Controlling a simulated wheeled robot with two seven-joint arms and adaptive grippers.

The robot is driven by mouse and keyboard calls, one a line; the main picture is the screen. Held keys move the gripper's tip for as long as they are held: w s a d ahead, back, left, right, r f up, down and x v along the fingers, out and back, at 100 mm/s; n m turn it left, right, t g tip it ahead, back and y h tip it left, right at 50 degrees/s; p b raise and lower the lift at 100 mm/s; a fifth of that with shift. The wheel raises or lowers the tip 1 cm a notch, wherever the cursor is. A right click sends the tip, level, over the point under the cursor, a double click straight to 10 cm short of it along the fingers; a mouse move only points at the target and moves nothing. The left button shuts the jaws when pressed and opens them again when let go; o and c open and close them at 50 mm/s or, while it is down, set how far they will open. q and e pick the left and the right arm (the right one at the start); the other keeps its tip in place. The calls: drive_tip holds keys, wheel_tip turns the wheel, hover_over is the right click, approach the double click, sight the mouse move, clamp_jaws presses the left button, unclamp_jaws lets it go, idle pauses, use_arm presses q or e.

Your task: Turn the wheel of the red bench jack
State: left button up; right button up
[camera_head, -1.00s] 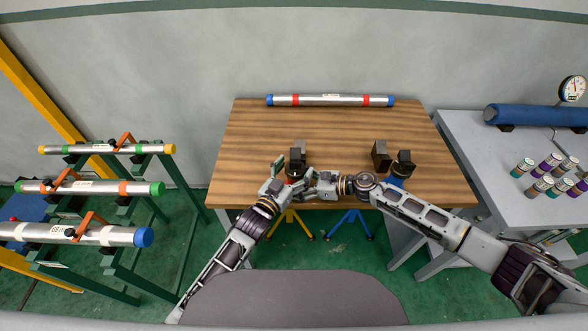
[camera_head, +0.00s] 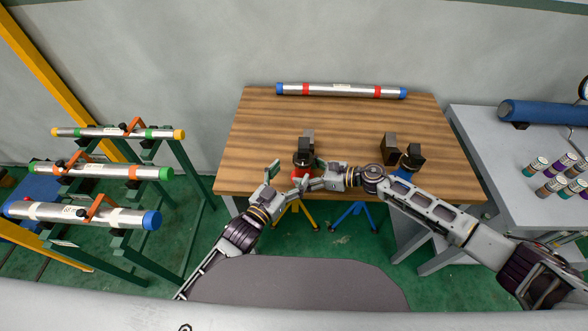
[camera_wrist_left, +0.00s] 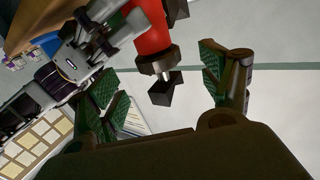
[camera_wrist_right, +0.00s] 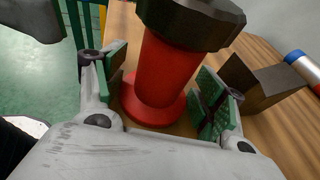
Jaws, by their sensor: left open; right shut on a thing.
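The red bench jack (camera_head: 303,169) stands at the front edge of the wooden table, its red body mostly hidden by my grippers and its dark top part. My right gripper (camera_head: 318,183) is shut on it from the right; in the right wrist view its green pads flank the red body (camera_wrist_right: 164,75) under a dark collar. My left gripper (camera_head: 289,174) is open and empty, just left of the jack. In the left wrist view the red body (camera_wrist_left: 150,28) with a dark end lies between and beyond the open fingers (camera_wrist_left: 172,95). I cannot make out the wheel clearly.
A second, blue jack (camera_head: 403,174) with a dark top stands to the right. A silver pipe with blue ends (camera_head: 340,90) lies at the table's (camera_head: 265,115) back. A green pipe rack (camera_head: 182,185) is at left, a grey bench (camera_head: 480,130) at right.

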use_arm(q)
drive_tip(key=shift+v, duration=2.35)
use_arm(e)
drive_tip(key=shift+r, duration=0.1)
drive_tip(key=o, duration=0.9)
drive_tip(key=shift+d, duration=0.15)
drive_tip(key=shift+v, duration=5.85)
drive_tip(key=shift+s, duration=0.1)
